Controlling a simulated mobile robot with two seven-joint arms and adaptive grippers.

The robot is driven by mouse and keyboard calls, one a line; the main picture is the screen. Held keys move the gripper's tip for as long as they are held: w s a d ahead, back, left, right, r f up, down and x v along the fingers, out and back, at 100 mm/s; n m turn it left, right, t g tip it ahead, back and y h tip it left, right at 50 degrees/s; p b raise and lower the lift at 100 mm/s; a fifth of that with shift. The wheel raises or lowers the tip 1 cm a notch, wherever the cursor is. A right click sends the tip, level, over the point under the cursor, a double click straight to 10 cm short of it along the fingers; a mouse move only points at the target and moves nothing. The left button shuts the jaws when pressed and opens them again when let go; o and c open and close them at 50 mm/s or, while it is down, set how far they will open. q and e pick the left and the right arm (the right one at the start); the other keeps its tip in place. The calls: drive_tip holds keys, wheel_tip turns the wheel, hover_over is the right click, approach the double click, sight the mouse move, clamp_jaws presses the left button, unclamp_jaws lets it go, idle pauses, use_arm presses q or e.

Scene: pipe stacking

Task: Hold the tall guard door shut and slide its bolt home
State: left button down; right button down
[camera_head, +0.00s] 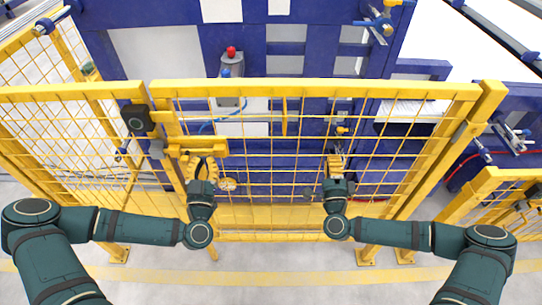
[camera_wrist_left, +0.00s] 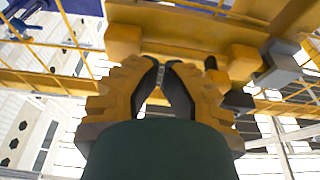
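The tall yellow mesh guard door (camera_head: 315,88) stands upright and looks closed, or nearly so, against the post at its left; I cannot tell whether a small gap is left. The yellow bolt assembly (camera_head: 195,147) sits at the door's upper left, beside a grey block (camera_head: 157,149) on the post side. My left gripper (camera_head: 203,162) is just below the bolt, with its fingers apart. In the left wrist view, its fingertips (camera_wrist_left: 161,66) are under the bolt's yellow blocks (camera_wrist_left: 243,62), and nothing clearly sits between them. My right gripper (camera_head: 336,158) is at the door's mesh, right of centre; its fingertips are too small to judge.
A black box (camera_head: 137,120) is fixed on the post left of the bolt. Fixed yellow fence panels (camera_head: 60,150) stand at left, and another fence (camera_head: 505,195) at right. Blue machinery (camera_head: 250,50) stands behind the door. The floor in front is clear, with a yellow line (camera_head: 270,278).

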use_arm(q)
drive_tip(key=shift+d, duration=0.55)
drive_tip(key=v, duration=0.7)
use_arm(e)
drive_tip(key=shift+w, duration=0.1)
use_arm(q)
drive_tip(key=shift+w+f, duration=0.1)
use_arm(e)
drive_tip(key=s, duration=0.7)
idle(0.4)
drive_tip(key=shift+f, duration=0.1)
